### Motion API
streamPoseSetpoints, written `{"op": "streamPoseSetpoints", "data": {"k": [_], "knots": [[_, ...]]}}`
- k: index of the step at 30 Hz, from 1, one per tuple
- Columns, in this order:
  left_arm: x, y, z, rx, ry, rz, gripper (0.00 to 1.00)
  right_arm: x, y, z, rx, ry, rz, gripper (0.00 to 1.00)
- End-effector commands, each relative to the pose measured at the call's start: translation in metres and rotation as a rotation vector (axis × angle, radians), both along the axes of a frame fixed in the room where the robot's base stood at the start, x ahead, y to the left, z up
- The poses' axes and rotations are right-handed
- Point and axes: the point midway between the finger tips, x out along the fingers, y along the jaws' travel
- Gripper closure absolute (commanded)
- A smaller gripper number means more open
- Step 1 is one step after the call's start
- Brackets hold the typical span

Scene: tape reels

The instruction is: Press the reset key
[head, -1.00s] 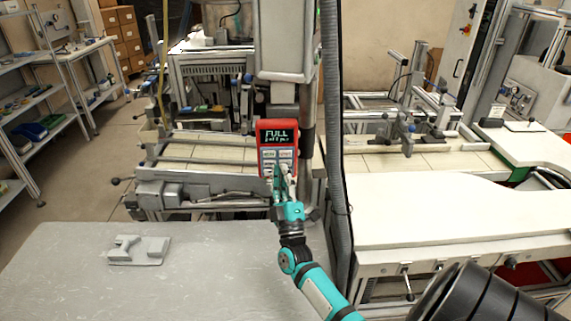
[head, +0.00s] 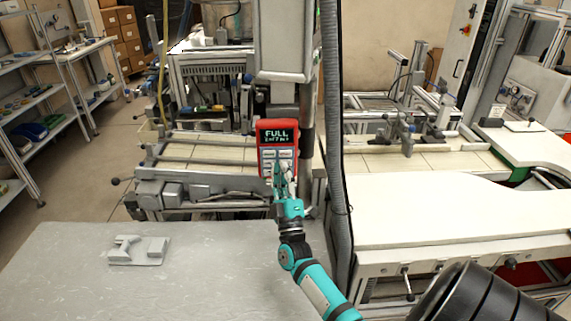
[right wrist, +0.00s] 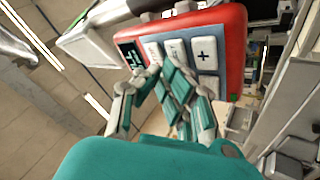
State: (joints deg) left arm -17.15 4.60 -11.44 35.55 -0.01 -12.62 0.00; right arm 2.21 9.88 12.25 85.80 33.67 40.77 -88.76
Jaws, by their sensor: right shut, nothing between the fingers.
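A red control box (head: 261,134) with a dark display (head: 279,136) reading "FULL" and a grey keypad is mounted on the machine. In the right wrist view my gripper (right wrist: 155,72) hides some keys. I cannot tell which key is the reset key or whether the fingertips touch one. My left gripper is not in view.
A grey table (head: 60,275) in front bears a grey tool-shaped block (head: 140,250). A grey ribbed hose (head: 333,120) hangs just right of the box. A white worktop (head: 430,205) lies on the right.

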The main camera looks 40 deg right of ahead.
Motion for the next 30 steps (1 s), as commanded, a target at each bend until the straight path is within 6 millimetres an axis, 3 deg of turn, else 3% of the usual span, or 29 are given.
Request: {"op": "streamPoseSetpoints", "data": {"k": [30], "knots": [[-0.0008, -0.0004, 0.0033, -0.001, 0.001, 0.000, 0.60, 0.0009, -0.0011, 0.0015, 0.000, 0.001, 0.000, 1.00]]}}
